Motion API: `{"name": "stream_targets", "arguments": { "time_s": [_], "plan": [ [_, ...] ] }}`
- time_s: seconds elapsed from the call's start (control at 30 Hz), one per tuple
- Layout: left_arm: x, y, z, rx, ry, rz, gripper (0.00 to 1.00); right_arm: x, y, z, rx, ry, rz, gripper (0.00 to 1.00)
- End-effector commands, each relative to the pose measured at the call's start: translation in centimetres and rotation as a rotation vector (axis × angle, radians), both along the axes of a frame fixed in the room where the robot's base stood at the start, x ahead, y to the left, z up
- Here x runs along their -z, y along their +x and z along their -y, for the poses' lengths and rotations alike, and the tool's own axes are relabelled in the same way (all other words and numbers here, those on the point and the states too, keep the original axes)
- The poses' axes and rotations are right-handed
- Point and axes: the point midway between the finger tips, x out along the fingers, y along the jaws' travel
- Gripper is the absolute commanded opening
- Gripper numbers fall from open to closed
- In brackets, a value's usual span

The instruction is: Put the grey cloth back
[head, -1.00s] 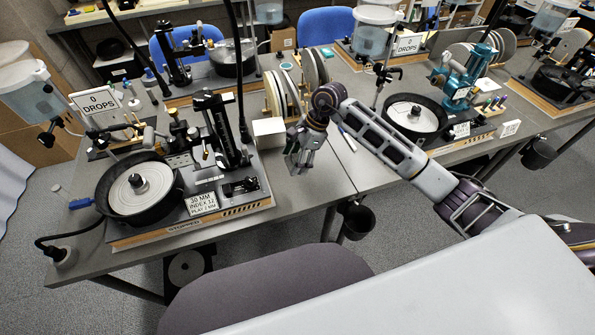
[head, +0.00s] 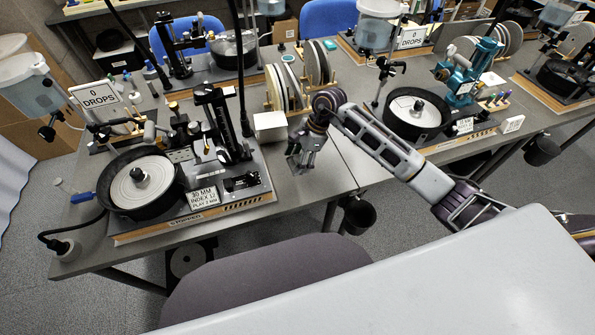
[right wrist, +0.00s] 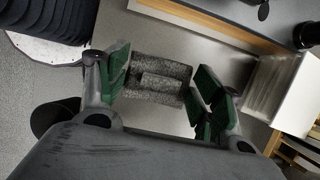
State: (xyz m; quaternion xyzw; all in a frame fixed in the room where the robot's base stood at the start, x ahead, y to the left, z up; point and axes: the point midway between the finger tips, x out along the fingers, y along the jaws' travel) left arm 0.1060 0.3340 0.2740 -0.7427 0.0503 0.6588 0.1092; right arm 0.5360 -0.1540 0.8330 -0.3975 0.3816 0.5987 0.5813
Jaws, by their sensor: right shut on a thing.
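The grey cloth (right wrist: 160,77) shows in the right wrist view as a small folded, speckled grey pad between the green-padded fingers. My right gripper (right wrist: 160,92) is shut on it. In the head view my right gripper (head: 303,162) points down near the front edge of the grey table, to the right of the left faceting machine and just in front of a white box (head: 270,126). The cloth is hard to make out in the head view. My left gripper is not in view.
The left machine has a black pan (head: 141,184) and a "STOPPED" label on its wooden-edged base. Disc laps (head: 285,86) stand in a rack behind the white box. A second pan (head: 416,112) stands to the right. A chair (head: 265,278) is in front.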

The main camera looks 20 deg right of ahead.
Motion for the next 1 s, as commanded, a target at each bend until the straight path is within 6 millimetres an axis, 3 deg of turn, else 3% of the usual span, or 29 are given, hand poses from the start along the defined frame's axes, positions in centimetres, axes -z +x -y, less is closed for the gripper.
{"name": "stream_targets", "arguments": {
  "time_s": [0.2, 0.67, 1.0],
  "plan": [
    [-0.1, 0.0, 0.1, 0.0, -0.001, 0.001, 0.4, 2.2, 0.1, 0.0, 0.002, 0.001, 0.001, 0.47],
    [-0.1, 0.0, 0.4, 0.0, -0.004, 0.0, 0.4, 2.8, 0.0, 0.0, 0.001, 0.001, 0.0, 0.47],
    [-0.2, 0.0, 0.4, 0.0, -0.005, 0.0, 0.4, 6.0, 0.0, 0.0, 0.001, 0.001, 0.0, 0.47]
  ]
}}
